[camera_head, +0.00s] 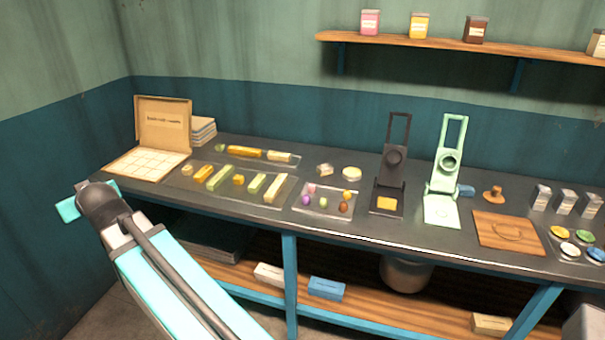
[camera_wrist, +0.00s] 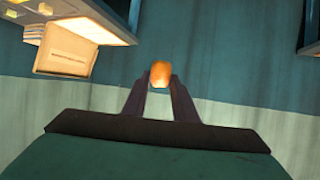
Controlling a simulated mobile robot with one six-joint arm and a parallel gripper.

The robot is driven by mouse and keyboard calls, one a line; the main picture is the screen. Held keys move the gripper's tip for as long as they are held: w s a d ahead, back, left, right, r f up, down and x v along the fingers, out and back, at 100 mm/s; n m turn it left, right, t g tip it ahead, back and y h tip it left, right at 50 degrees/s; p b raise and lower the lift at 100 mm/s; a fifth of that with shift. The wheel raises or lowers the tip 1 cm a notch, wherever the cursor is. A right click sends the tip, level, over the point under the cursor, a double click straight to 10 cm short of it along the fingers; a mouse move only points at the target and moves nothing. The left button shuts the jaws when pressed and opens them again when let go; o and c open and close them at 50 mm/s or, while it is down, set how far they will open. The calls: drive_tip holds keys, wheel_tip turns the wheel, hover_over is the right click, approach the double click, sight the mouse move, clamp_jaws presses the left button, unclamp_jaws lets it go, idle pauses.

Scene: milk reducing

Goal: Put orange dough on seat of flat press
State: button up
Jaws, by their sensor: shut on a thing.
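My gripper (camera_wrist: 160,80) is shut on the orange dough (camera_wrist: 160,71), a small rounded orange piece between its two dark fingers in the wrist view. In the head view my arm reaches to the left, off the table's left end, and the fingers and held dough cannot be made out. I cannot tell which is the flat press. My gripper is far from both.
A clear tray (camera_head: 309,208) with several coloured balls lies left of the black press. Bars lie on trays further left, near an open cardboard box (camera_head: 163,122). A wooden board (camera_head: 509,232) lies right of the green press. A shelf (camera_head: 450,45) hangs above.

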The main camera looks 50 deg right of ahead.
drive_tip(key=shift+a, duration=0.2)
drive_tip(key=shift+w+d+f, duration=0.1)
drive_tip(key=shift+d, duration=0.15)
drive_tip(key=s+d+f+m+g+h, duration=0.1)
drive_tip(key=s+d+f+m+h, duration=0.15)
drive_tip(key=d, duration=0.95)
drive_tip(key=s+d+f+m+g+h+b, duration=0.1)
drive_tip(key=s+d+f+m+h, duration=0.15)
drive_tip(key=d, duration=0.95)
drive_tip(key=s+d+f+m+g+h, duration=0.1)
drive_tip(key=s+d+f+m+h, duration=0.2)
drive_tip(key=d, duration=0.9)
drive_tip(key=s+d+f+m+g+h+b, duration=0.1)
drive_tip(key=s+d+m+g+h, duration=0.15)
drive_tip(key=s+d, duration=0.55)
drive_tip(key=s+d+f+m+g+h, duration=0.2)
drive_tip(key=s+d+m+g, duration=0.25)
drive_tip(key=d, duration=0.85)
drive_tip(key=s+d+m+g, duration=0.2)
drive_tip(key=s+d, duration=0.4)
drive_tip(key=s, duration=0.4)
drive_tip(key=s+d+f+m+g, duration=0.1)
drive_tip(key=s+d+m+g, duration=0.2)
drive_tip(key=s+d, duration=0.4)
drive_tip(key=s+d+f+m+g+y+b, duration=0.1)
drive_tip(key=s+d, duration=0.5)
drive_tip(key=s, duration=0.7)
drive_tip(key=shift+d+m+g, duration=0.2)
drive_tip(key=shift+m+g, duration=0.7)
drive_tip(key=shift+g, duration=0.2)
